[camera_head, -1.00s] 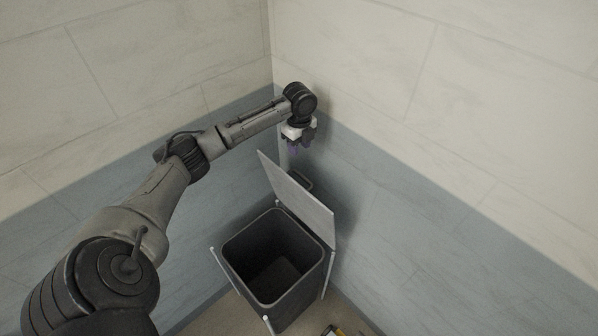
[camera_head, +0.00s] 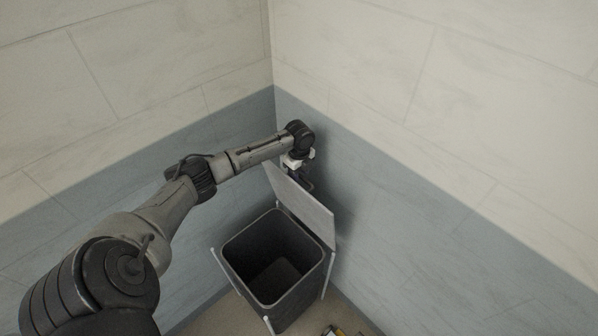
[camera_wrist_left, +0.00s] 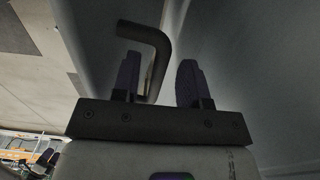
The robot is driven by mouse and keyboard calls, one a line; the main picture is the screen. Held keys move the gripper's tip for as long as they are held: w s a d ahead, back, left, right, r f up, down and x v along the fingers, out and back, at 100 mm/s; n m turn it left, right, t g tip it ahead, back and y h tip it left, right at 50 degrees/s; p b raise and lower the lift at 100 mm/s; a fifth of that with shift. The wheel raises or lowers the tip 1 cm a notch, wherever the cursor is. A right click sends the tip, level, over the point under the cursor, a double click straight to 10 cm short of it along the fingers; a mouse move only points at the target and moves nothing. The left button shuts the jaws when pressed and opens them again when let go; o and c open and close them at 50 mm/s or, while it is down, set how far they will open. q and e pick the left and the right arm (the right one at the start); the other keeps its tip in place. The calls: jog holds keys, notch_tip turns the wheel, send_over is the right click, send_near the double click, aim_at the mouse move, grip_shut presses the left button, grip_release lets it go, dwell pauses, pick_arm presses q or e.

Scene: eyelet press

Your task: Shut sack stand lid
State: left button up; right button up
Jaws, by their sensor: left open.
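The sack stand (camera_head: 272,262) is a dark open-topped bin in a light frame, near the corner of the room. Its grey lid (camera_head: 303,208) stands raised and tilted at the back right of the bin. A dark bent handle shows behind the lid, and large in the left wrist view (camera_wrist_left: 150,48). My left gripper (camera_head: 297,171) is behind the lid's upper edge, its fingers mostly hidden there. In the left wrist view my left gripper (camera_wrist_left: 160,85) is open, with the handle near and partly between its fingers; I cannot tell whether they touch. My right gripper is not in view.
Tiled walls (camera_head: 420,215) meet in the corner close behind the lid and gripper. A small yellow and dark object (camera_head: 333,331) lies on the floor at the bottom edge. The bin's mouth is clear.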

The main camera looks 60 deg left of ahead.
pick_arm(q)
grip_shut()
dwell(0.3)
dwell(0.3)
